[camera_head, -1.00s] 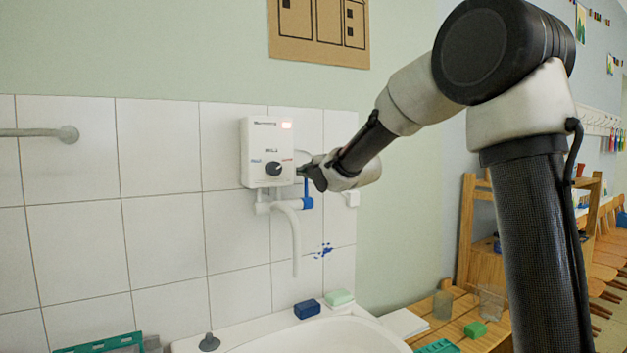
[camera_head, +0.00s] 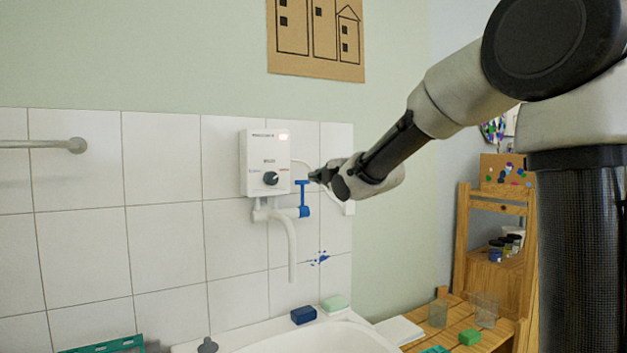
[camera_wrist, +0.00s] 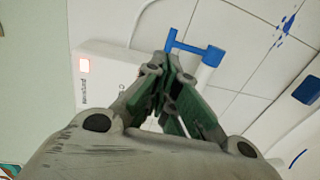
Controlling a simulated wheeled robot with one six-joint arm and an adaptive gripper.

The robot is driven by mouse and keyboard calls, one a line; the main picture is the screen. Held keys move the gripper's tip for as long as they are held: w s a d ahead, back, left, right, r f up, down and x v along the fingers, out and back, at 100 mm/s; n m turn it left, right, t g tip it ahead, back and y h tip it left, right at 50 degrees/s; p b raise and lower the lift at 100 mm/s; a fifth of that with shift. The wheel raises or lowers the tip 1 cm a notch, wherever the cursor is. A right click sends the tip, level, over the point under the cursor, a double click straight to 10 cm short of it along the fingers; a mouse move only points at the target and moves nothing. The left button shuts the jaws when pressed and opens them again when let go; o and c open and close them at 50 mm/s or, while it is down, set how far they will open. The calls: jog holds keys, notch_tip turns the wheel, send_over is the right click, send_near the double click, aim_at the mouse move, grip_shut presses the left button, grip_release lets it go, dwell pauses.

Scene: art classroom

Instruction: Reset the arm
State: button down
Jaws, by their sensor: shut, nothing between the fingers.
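My gripper (camera_head: 314,176) is in front of the tiled wall, just right of a white water heater box (camera_head: 265,150) with a dark knob (camera_head: 270,178) and a lit red display. In the wrist view its green-padded fingers (camera_wrist: 167,62) are together with nothing between them. A blue lever handle (camera_head: 303,190) on the heater's pipe stands close to the fingertips; it also shows beyond them in the wrist view (camera_wrist: 195,48). A small gap seems to lie between fingertips and handle in the head view.
A wooden shelf unit (camera_head: 462,240) with jars stands at right. A rail (camera_head: 50,145) is on the left wall.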

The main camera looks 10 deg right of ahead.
jog(key=s+d+f+m+g+h, duration=0.4)
jog(key=s+d+f+m+g, duration=0.3)
jog(key=s+f+m, duration=0.6)
jog(key=s+d+f+m+g, duration=0.1)
jog(key=s+d+f+m, duration=0.1)
jog(key=s, duration=0.7)
jog(key=s+d+f+m+g, duration=0.2)
jog(key=s+d+m, duration=0.1)
jog(key=s, duration=0.7)
jog(key=s+d+f+m+g+h, duration=0.1)
jog(key=s+d+f+m, duration=0.1)
jog(key=s, duration=0.7)
jog(key=shift+s+d+m+g, duration=0.4)
jog(key=shift+d+m, duration=0.35)
jog(key=shift+m, duration=0.05)
jog(key=c, duration=2.2)
grip_release()
jog(key=shift+f, duration=0.1)
